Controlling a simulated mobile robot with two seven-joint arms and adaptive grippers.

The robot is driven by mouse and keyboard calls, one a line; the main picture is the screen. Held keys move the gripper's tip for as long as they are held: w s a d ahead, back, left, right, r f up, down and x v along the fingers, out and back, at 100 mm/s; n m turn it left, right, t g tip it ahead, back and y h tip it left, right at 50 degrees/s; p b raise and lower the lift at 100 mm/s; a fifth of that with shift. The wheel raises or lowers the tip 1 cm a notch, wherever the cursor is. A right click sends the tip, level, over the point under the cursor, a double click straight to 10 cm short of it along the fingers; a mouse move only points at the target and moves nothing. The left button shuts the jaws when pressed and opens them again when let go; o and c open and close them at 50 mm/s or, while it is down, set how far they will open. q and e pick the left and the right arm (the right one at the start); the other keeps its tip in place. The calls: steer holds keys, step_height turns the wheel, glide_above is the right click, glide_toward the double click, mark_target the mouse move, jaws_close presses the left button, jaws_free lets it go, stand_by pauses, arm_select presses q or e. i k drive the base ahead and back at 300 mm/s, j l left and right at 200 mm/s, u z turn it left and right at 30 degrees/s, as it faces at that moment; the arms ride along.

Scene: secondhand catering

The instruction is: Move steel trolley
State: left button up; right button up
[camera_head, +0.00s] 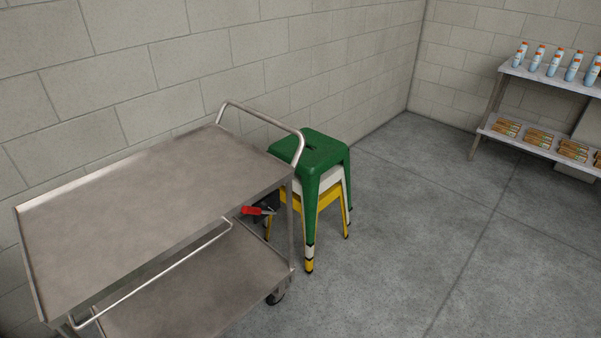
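The steel trolley (150,195) fills the left and lower left of the view, close to the block wall. It has a bare, rimmed top shelf and a bare lower shelf (190,285). A tubular push handle (262,116) rises at its far right end, and a thin side rail (165,273) runs along the near side. One dark caster (277,292) shows at the right corner; the other wheels are hidden or out of view. Neither of my grippers shows in this view, and nothing is seen touching the trolley.
Stacked stools, green (312,150) over white and yellow, stand just beyond the trolley's handle end. A small red-and-black object (258,210) shows between them, partly hidden. A shelf unit (555,78) with bottles and packets stands far right. The concrete floor (410,220) between is clear.

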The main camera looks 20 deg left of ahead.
mark_target(152, 242)
steer(key=u, duration=1.65)
steer(key=i+l, duration=0.1)
steer(key=l, duration=0.35)
steer(key=i+l+u, duration=0.15)
steer(key=l, duration=0.35)
steer(key=i+l, duration=0.1)
steer(key=l, duration=0.4)
steer(key=i+l+u, duration=0.15)
steer(key=l, duration=0.3)
steer(key=k, duration=0.05)
